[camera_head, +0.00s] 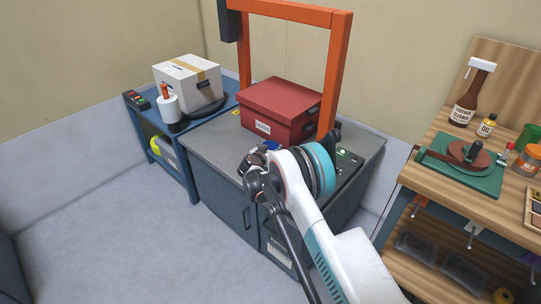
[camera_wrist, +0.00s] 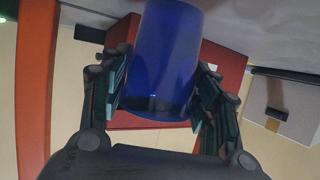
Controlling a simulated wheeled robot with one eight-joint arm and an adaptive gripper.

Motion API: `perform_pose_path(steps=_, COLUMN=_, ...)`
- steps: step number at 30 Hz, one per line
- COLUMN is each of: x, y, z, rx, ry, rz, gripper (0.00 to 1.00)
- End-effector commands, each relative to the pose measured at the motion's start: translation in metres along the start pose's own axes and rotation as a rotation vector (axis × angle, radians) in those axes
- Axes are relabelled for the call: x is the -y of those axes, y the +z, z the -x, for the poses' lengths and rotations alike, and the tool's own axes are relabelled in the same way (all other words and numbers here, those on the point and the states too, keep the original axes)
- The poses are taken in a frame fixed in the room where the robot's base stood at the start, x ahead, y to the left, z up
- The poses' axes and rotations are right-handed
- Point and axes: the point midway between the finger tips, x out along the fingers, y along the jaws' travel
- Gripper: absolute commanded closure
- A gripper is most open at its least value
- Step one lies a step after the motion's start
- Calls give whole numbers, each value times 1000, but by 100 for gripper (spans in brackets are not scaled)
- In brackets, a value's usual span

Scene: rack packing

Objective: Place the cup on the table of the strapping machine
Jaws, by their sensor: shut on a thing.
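A blue cup (camera_wrist: 160,60) fills the middle of the wrist view, between the two fingers of my gripper (camera_wrist: 158,100), which is shut on it. In the head view only a small blue part of the cup (camera_head: 272,146) shows; my arm hides the rest. My gripper (camera_head: 258,163) is over the front edge of the strapping machine's grey table (camera_head: 205,142). Whether the cup touches the table is hidden. The machine's orange arch (camera_head: 334,80) stands over the table.
A red lidded box (camera_head: 290,95) sits on the table under the arch, just behind my gripper. A wooden workbench (camera_head: 420,180) with bottles stands at right. The table's left front is clear.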

Motion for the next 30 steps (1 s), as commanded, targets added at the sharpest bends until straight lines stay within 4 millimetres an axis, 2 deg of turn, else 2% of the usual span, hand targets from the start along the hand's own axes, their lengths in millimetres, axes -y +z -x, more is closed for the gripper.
perform_pose_path(steps=1, x=0, y=11, z=-4, rx=0, ry=0, rz=0, gripper=66)
perform_pose_path(steps=3, x=0, y=18, z=-7, rx=0, ry=0, rz=0, gripper=66)
perform_pose_path(steps=15, x=0, y=20, z=-8, rx=0, ry=0, rz=0, gripper=66)
perform_pose_path(steps=16, x=0, y=20, z=-8, rx=0, ry=0, rz=0, gripper=39)
perform_pose_path(steps=18, x=0, y=20, z=-8, rx=0, ry=0, rz=0, gripper=24)
perform_pose_path(steps=30, x=0, y=18, z=-8, rx=0, ry=0, rz=0, gripper=23)
